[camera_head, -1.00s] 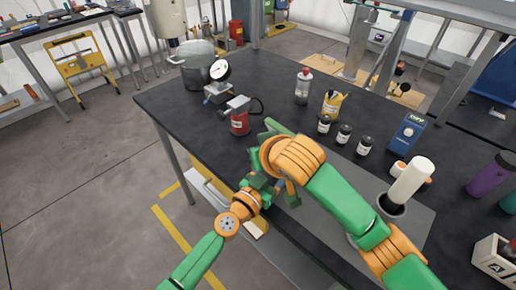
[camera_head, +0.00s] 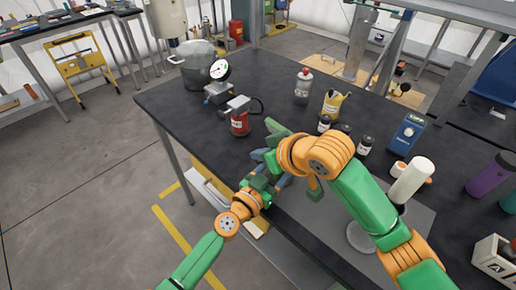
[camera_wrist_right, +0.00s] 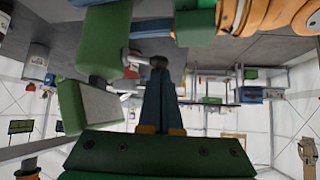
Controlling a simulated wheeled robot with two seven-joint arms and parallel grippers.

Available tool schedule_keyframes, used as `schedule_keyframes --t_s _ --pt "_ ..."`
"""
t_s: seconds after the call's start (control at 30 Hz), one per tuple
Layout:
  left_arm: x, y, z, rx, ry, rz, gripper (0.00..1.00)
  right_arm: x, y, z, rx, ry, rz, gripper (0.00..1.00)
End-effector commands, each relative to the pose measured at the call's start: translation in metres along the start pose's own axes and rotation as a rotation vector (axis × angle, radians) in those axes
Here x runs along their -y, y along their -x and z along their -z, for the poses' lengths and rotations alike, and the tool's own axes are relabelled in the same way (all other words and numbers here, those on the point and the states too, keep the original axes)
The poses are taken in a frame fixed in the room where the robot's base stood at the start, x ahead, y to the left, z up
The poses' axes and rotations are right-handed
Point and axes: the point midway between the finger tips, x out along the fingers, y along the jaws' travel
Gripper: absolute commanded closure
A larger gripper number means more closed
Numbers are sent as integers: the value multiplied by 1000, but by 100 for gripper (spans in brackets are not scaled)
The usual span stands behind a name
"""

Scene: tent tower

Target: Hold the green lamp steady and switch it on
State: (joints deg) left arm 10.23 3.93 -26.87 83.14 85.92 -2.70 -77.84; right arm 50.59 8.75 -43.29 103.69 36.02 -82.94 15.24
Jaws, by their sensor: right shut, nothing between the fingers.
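The green lamp (camera_head: 277,130) shows over the table's near edge in the head view, mostly hidden behind my right wrist. In the right wrist view the lamp (camera_wrist_right: 105,42) appears as green blocks at the left, one with a grey face. My right gripper (camera_wrist_right: 158,66) is shut and empty, its dark blue fingers together beside the lamp. A small dark round knob lies at their tips; contact is unclear. My left gripper (camera_head: 272,180) is close below the right one at the table edge. Its grip on the lamp is hidden.
On the dark table (camera_head: 200,130) stand a red canister (camera_head: 239,122), a gauge (camera_head: 219,69), a large pot (camera_head: 195,65), a spray can (camera_head: 303,87), small jars (camera_head: 365,145) and a blue box (camera_head: 407,133).

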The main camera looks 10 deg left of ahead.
Motion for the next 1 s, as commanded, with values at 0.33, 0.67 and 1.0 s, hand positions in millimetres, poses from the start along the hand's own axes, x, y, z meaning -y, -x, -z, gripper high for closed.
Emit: schedule_keyframes --t_s 0.33,0.67,1.0 --pt "0 0 0 -1 0 1 100 -1 6 -7 2 111 124 100" --pt "1 0 0 -1 0 2 100 -2 10 -10 1 114 127 100" --pt "1 0 0 -1 0 2 100 -3 13 -13 2 113 127 100"
